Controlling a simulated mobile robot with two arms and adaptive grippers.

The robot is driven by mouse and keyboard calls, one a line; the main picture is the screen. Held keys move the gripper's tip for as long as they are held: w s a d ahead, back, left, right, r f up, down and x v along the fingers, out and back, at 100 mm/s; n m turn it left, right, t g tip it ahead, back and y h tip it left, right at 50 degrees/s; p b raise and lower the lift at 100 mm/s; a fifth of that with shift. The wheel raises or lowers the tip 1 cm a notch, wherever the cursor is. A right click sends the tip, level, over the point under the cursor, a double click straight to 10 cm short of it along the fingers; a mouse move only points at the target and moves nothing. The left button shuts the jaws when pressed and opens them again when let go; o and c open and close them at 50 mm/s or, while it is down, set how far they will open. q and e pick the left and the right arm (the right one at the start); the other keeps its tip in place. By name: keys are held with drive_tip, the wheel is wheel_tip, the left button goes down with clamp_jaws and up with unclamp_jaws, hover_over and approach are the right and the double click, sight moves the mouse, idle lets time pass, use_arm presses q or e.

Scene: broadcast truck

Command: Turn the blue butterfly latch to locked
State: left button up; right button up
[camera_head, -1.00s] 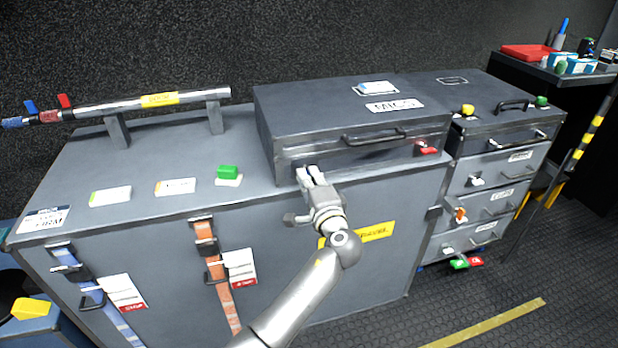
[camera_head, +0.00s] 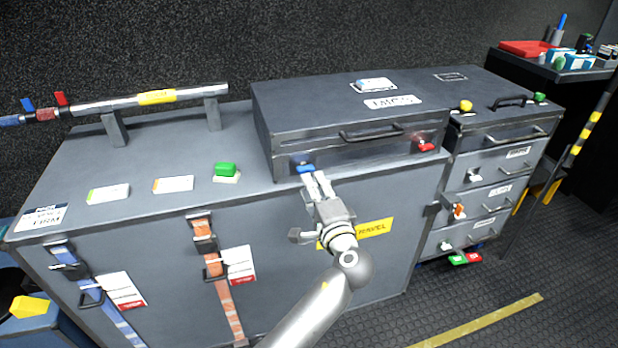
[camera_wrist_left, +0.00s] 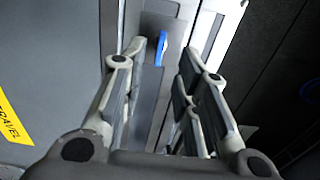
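The blue butterfly latch (camera_head: 305,169) is on the front face of the grey MICS case (camera_head: 345,158), near its left end. In the head view its wing lies roughly level. My left gripper (camera_head: 317,184) is just below and in front of it. In the left wrist view the blue latch (camera_wrist_left: 161,48) shows as a narrow blue bar beyond and between the two fingers. The fingers of my left gripper (camera_wrist_left: 163,66) are apart with nothing between them, and they look clear of the latch. My right gripper is not in view.
A red latch (camera_head: 426,147) is at the right end of the same case front. The case handle (camera_head: 372,135) sticks out between the latches. A drawer unit (camera_head: 490,185) stands at the right.

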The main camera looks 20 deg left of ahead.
use_arm(q)
drive_tip(key=v, duration=0.6)
drive_tip(key=shift+s+d, duration=0.2)
